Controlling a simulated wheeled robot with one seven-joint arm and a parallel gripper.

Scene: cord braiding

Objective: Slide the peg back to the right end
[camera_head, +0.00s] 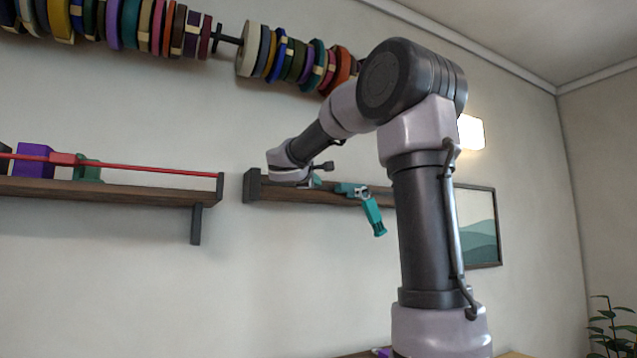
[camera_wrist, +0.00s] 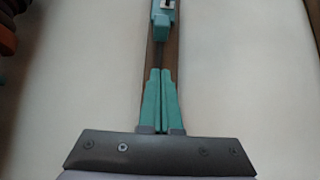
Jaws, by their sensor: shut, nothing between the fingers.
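A teal piece (camera_head: 373,215), which looks like the peg, is on the right wooden rail (camera_head: 285,192) on the wall, with one part hanging down below the rail. In the wrist view the teal piece (camera_wrist: 162,18) shows at the top, over the brown rail (camera_wrist: 151,50). My gripper (camera_head: 317,182) is at the rail, left of the teal piece. In the wrist view my gripper's teal fingers (camera_wrist: 160,72) are together with nothing held, their tips pointing toward the teal piece with a gap between. The rail's right part is hidden behind my arm.
A left shelf (camera_head: 110,190) carries a red rod (camera_head: 140,167), a purple block (camera_head: 33,158) and a green piece (camera_head: 88,170). A gap of bare wall separates it from the right rail. A rod of coloured spools (camera_head: 290,60) hangs above. A picture (camera_head: 478,240) hangs at right.

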